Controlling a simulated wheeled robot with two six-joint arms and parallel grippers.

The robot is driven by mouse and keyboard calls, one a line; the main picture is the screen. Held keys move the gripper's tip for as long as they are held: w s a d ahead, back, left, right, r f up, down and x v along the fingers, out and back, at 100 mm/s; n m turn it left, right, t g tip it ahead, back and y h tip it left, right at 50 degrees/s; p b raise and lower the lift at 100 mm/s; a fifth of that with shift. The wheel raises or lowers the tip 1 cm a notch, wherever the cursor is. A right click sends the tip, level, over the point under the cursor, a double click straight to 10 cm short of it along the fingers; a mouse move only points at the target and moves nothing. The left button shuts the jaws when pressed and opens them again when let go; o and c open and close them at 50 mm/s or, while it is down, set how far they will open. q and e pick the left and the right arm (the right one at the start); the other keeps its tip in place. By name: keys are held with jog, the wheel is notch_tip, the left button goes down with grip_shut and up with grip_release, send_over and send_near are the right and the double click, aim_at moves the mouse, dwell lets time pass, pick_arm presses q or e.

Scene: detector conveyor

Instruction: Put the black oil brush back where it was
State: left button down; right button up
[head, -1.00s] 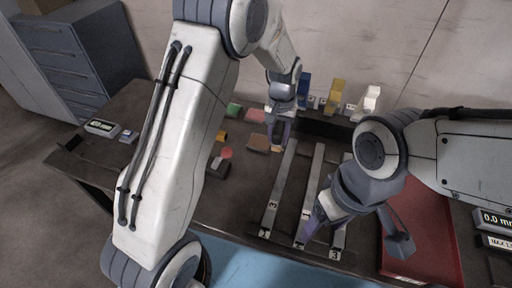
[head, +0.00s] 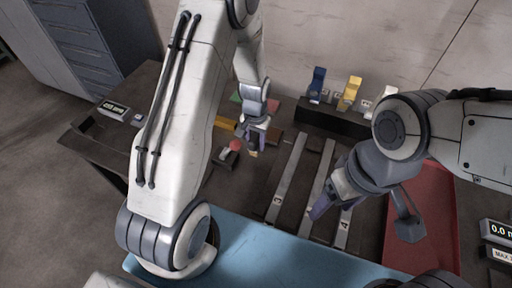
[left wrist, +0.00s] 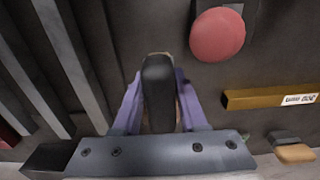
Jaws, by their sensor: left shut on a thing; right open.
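My left gripper (head: 254,147) is shut on a dark, rounded piece, which looks like the black oil brush (left wrist: 159,90). In the left wrist view it stands between the two purple fingers. In the head view a small yellowish tip shows below the fingers, above the dark table. The gripper is just right of a red round pad (head: 235,145), seen also in the left wrist view (left wrist: 217,34). Whether the brush touches the table, I cannot tell. My right gripper (head: 363,222) is open and empty over the right side of the rails.
Numbered metal rails (head: 289,178) lie right of my left gripper. Blue, yellow and white holders stand on a black rack (head: 330,119) at the back. A red tray (head: 432,235) is at right.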

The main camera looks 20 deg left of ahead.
pick_arm(q)
notch_tip(320, 180, down, 3)
jog(key=shift+s+f+p, duration=0.1)
jog(key=shift+f+p, duration=0.1)
jog(key=shift+p, duration=0.25)
jog(key=shift+f, duration=0.25)
jog(key=shift+f, duration=0.15)
jog(key=shift+c, duration=2.2)
grip_release()
